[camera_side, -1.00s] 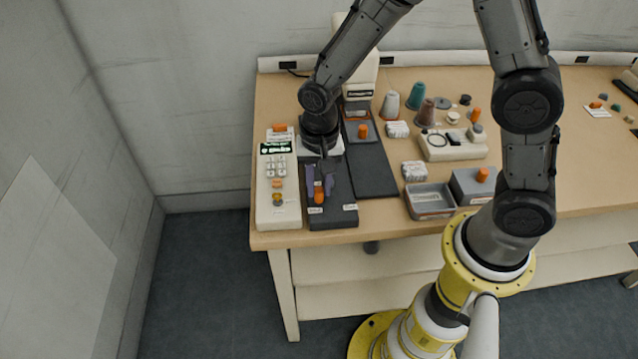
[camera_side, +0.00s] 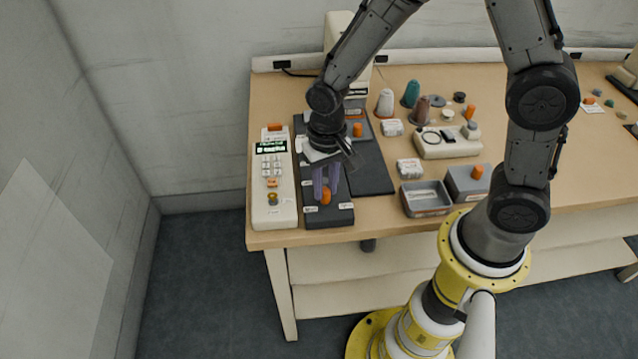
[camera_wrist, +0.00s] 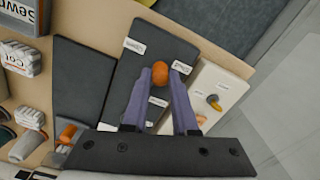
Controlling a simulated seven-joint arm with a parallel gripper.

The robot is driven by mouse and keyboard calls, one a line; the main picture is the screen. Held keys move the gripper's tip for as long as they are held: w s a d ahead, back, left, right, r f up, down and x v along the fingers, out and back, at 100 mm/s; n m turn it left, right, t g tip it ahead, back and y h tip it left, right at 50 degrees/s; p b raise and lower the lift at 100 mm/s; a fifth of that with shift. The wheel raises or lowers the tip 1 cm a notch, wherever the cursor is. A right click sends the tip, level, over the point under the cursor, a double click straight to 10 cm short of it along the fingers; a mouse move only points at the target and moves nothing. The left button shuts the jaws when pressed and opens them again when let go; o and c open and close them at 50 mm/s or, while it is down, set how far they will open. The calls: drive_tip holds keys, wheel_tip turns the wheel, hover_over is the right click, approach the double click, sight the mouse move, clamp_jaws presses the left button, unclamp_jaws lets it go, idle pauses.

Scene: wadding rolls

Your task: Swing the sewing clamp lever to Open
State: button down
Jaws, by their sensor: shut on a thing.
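The sewing clamp is a dark grey block (camera_side: 336,219) at the front left of the table, beside the cream keypad unit. It also shows in the wrist view (camera_wrist: 165,38). Its lever's orange knob (camera_side: 326,196) stands roughly midway between two small white labels near the block's front; it shows in the wrist view (camera_wrist: 160,73) too. The label words are too small to read surely. My gripper (camera_side: 325,190) has purple fingers, shut on the orange knob from both sides; its fingertips also show in the wrist view (camera_wrist: 160,80). The lever arm below the knob is mostly hidden.
The cream keypad unit (camera_side: 273,205) stands close on the left. A dark flat pad (camera_side: 367,170) lies to the right. Beyond it are a grey tray (camera_side: 428,210), white packs and thread cones. The table's front edge is close to the clamp.

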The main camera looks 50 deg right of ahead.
drive_tip(key=n, duration=0.1)
drive_tip(key=s+d+n, duration=0.1)
drive_tip(key=n, duration=0.2)
drive_tip(key=shift+s+d, duration=0.15)
drive_tip(key=shift+d, duration=0.15)
drive_tip(key=shift+s+d+r+n, duration=0.1)
drive_tip(key=shift+d+n, duration=0.1)
drive_tip(key=shift+n, duration=0.35)
drive_tip(key=shift+s+d+f+n, duration=0.1)
drive_tip(key=shift+d+n, duration=0.15)
drive_tip(key=shift+n, duration=0.25)
drive_tip(key=shift+s+d+r+n, duration=0.1)
drive_tip(key=shift+d+n, duration=0.1)
drive_tip(key=shift+n, duration=0.35)
drive_tip(key=c, duration=0.7)
unclamp_jaws()
wheel_tip(320, 180, up, 14)
drive_tip(key=shift+d+f, duration=0.1)
